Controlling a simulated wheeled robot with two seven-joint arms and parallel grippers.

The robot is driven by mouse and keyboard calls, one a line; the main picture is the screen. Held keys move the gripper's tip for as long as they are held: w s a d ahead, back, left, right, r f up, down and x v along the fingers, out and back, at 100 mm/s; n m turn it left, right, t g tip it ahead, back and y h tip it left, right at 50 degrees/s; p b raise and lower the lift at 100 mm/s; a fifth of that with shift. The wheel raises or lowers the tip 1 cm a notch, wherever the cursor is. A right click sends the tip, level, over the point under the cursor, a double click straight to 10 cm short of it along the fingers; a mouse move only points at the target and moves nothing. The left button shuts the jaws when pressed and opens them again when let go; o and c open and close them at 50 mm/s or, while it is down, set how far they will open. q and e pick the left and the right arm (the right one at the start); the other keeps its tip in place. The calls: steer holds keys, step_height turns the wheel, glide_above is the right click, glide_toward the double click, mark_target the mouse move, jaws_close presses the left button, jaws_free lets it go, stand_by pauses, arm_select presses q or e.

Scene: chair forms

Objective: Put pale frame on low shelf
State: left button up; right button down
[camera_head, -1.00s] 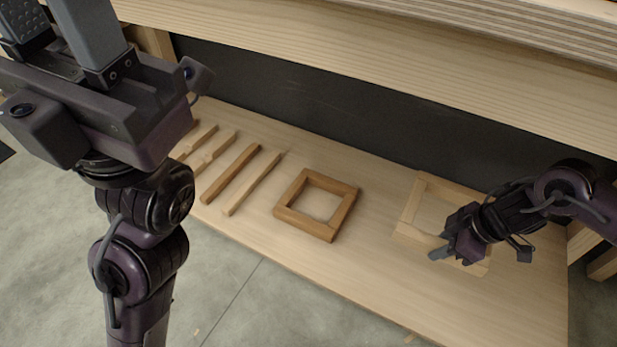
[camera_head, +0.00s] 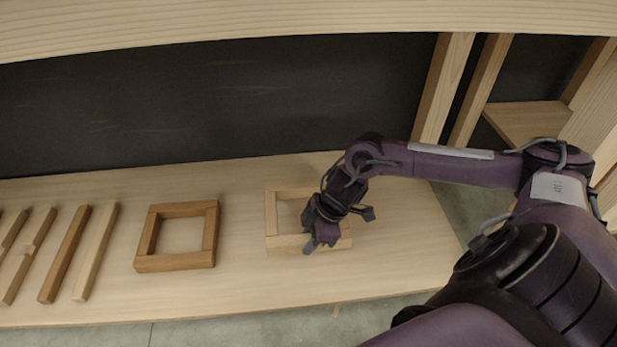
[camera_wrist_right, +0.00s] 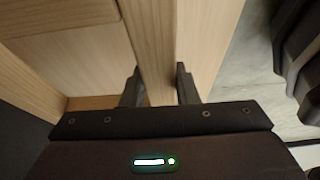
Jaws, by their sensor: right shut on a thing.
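The pale frame (camera_head: 272,213) is a square of light wood at the right part of the low shelf (camera_head: 235,280). It lies flat on the shelf or just above it; I cannot tell which. My right gripper (camera_head: 313,240) is over its near right part, with the jaws shut on its wood. The hand hides some of the frame's right side. In the right wrist view a pale bar of the frame (camera_wrist_right: 158,50) runs between the two fingers (camera_wrist_right: 160,88). My left gripper is out of view.
A brown square frame (camera_head: 210,235) lies to the left of the pale one, with a clear gap. Several loose sticks (camera_head: 65,255) lie further left. A dark back panel (camera_head: 230,110) stands behind, and posts (camera_head: 445,90) rise at the right. An upper board (camera_head: 250,20) overhangs.

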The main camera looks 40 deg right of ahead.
mark_target(303, 261)
steer(key=shift+f+b, duration=0.3)
steer(key=shift+f, duration=0.65)
step_height(303, 261, down, 5)
steer(key=b, duration=0.3)
steer(key=shift+w, duration=0.1)
steer(key=shift+r, duration=0.15)
steer(key=c, duration=1.1)
jaws_free()
